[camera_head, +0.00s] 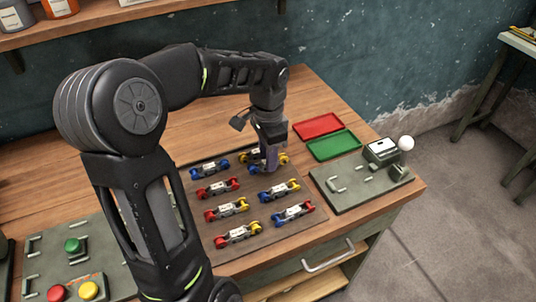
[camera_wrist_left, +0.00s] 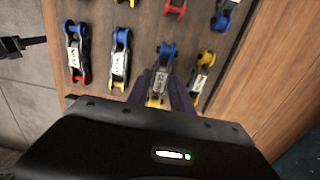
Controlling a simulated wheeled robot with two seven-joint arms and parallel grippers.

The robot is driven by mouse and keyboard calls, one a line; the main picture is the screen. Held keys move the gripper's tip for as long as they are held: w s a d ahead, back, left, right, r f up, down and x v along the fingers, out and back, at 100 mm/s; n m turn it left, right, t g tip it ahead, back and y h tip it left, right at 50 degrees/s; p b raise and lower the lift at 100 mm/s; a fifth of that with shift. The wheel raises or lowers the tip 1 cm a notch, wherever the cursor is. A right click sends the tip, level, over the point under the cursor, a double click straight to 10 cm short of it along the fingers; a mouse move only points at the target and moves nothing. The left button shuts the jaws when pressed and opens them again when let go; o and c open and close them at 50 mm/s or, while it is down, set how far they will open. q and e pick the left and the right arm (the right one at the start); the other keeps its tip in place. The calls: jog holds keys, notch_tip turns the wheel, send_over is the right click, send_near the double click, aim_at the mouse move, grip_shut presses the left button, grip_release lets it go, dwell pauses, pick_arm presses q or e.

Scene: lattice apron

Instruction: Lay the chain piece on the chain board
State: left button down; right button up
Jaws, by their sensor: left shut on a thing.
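The chain board (camera_head: 256,193) looks like the brown panel on the wooden table, with several chain pieces in two columns. It also shows in the wrist view (camera_wrist_left: 148,20). My left gripper (camera_wrist_left: 165,92) is shut on a chain piece (camera_wrist_left: 160,77) with a blue end, a pale labelled middle and a yellow end. In the head view my left gripper (camera_head: 270,162) points down over the board's far right part and largely hides the held piece. I cannot tell whether that piece touches the board. My right gripper is not in view.
Neighbouring chain pieces lie close on both sides: a blue-yellow one (camera_wrist_left: 120,58) and another (camera_wrist_left: 203,75). A red tray (camera_head: 318,126) and a green tray (camera_head: 333,145) lie at the back right.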

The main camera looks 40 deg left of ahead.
pick_arm(q)
jog(key=shift+f+b, duration=0.7)
jog(key=shift+f, duration=0.65)
jog(key=c, duration=1.1)
grip_release()
jog(key=shift+o, duration=0.2)
jog(key=shift+r, duration=0.1)
notch_tip(320, 180, up, 8)
jog(key=shift+f, duration=0.15)
